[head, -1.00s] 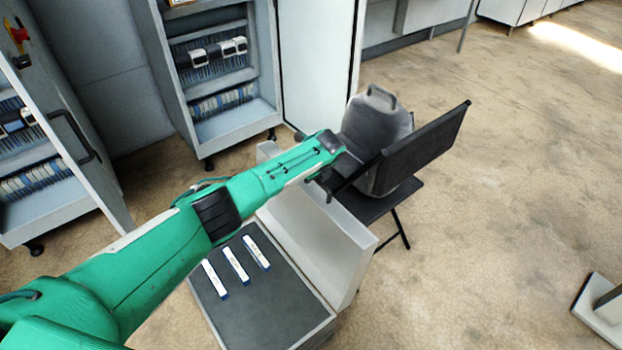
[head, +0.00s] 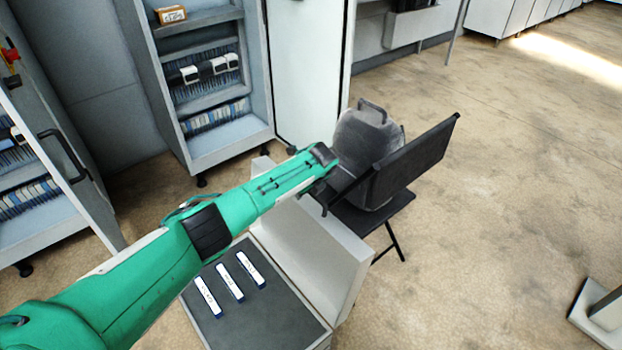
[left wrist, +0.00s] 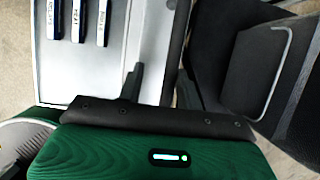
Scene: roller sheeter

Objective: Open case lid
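The case (head: 250,325) stands at the bottom of the head view with its lid (head: 318,250) raised steeply at its right side. Three white-and-blue labelled pieces (head: 229,283) lie on its dark inner surface. They also show at top left of the left wrist view (left wrist: 78,20). My left gripper (head: 322,200) is at the lid's upper edge, partly hidden by my arm in the head view. In the left wrist view its fingers (left wrist: 158,88) are spread apart, one on each side of the lid (left wrist: 153,45). Finger contact is unclear. My right gripper is not in view.
A black folding chair (head: 415,160) with a grey backpack-like bag (head: 365,145) stands close behind the lid. Open electrical cabinets (head: 230,150) stand at the back and left (head: 85,205). The floor to the right is mostly clear, with a pale object (head: 605,310) at the right edge.

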